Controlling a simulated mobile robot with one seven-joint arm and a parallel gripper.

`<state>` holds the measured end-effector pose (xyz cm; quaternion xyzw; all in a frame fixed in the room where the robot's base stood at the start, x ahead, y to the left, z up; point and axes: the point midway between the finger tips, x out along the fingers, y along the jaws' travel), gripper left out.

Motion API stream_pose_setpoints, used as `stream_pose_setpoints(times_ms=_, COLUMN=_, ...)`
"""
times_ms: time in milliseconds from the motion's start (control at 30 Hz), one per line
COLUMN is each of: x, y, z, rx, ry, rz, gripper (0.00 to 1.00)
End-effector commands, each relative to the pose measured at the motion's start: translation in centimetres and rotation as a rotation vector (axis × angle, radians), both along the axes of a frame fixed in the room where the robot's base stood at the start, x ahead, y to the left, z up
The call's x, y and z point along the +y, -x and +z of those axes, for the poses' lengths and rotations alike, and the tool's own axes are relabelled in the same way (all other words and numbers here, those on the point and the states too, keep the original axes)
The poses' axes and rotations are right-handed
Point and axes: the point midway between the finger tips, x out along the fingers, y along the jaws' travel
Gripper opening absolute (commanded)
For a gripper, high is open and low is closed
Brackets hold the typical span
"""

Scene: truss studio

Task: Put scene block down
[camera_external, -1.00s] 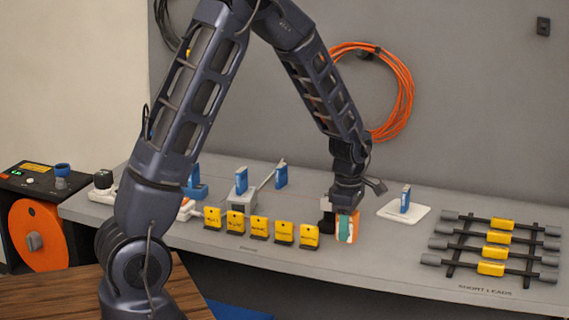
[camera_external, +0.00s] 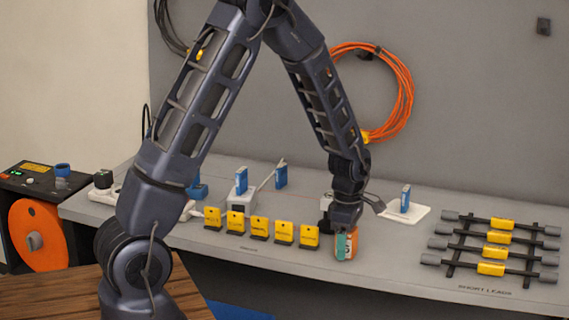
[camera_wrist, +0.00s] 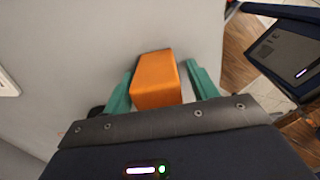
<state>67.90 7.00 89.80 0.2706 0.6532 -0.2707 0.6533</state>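The orange scene block (camera_wrist: 155,75) stands between my teal fingers in the wrist view. I cannot tell whether the block's underside touches the bench.
A row of yellow tags (camera_external: 260,229) stands just left of the block on the grey bench (camera_external: 395,255). A blue piece (camera_external: 405,199) stands on a white plate behind right. A black rack (camera_external: 492,245) of short leads is at the right. Some bench is clear between.

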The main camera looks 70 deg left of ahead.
Motion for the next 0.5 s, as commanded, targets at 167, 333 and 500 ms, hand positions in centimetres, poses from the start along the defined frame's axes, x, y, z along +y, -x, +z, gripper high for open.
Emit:
stream_pose_setpoints(times_ms=167, x=0.0, y=0.0, z=0.0, rx=0.000, ry=0.000, rz=0.000, gripper=0.58)
stream_pose_setpoints(times_ms=333, x=0.0, y=0.0, z=0.5, rx=-0.002, ry=-0.001, rz=-0.001, gripper=0.58)
stream_pose_setpoints(times_ms=500, x=0.0, y=-0.1, z=2.7, rx=-0.004, ry=-0.001, rz=-0.002, gripper=0.58)
